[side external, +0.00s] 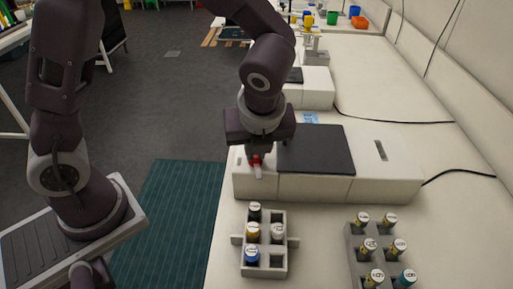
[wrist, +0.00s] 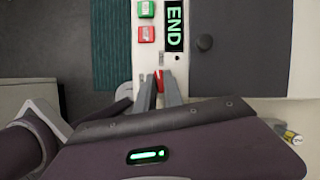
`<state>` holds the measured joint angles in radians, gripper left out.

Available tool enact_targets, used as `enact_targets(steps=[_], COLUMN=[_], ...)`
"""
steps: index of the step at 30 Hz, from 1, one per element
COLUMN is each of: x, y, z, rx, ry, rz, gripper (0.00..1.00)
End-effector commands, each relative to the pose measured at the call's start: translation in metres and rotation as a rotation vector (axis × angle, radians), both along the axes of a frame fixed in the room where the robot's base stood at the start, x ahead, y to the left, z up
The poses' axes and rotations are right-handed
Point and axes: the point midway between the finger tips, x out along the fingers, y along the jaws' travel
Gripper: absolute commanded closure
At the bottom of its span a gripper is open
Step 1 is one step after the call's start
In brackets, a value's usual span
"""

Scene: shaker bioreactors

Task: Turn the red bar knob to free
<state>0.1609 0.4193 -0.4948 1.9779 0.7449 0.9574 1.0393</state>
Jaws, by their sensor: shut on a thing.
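The red bar knob (side external: 256,160) is on the top left part of the white shaker unit (side external: 314,187). In the wrist view the red knob (wrist: 158,82) shows as a narrow red strip between my two fingers. My gripper (side external: 254,153) points down over the knob and is shut on it; in the wrist view the fingertips (wrist: 159,78) are on either side of it. The fingers hide most of the knob, and I cannot read its setting marks. A display (wrist: 175,27) above it reads END in green.
A green button (wrist: 146,9) and a red button (wrist: 146,34) lie near the display. A dark plate (side external: 316,149) covers the unit's middle. Racks of capped vials stand in front (side external: 265,271) and at right (side external: 353,262). Bare counter lies between the racks.

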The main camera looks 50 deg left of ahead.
Motion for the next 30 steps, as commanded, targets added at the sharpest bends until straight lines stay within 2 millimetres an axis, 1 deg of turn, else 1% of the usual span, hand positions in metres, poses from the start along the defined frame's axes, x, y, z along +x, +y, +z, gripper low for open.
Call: enact_targets(steps=[6,12,30], x=[0.0,-0.0004,-0.0006], y=[0.0003,0.0002,0.0002], z=[0.0009,0.0006,0.0004], rx=[-0.001,-0.001,-0.001], ry=[-0.003,-0.002,-0.002], rz=[-0.12,-0.188,-0.222], gripper=[1.0,1.0,1.0])
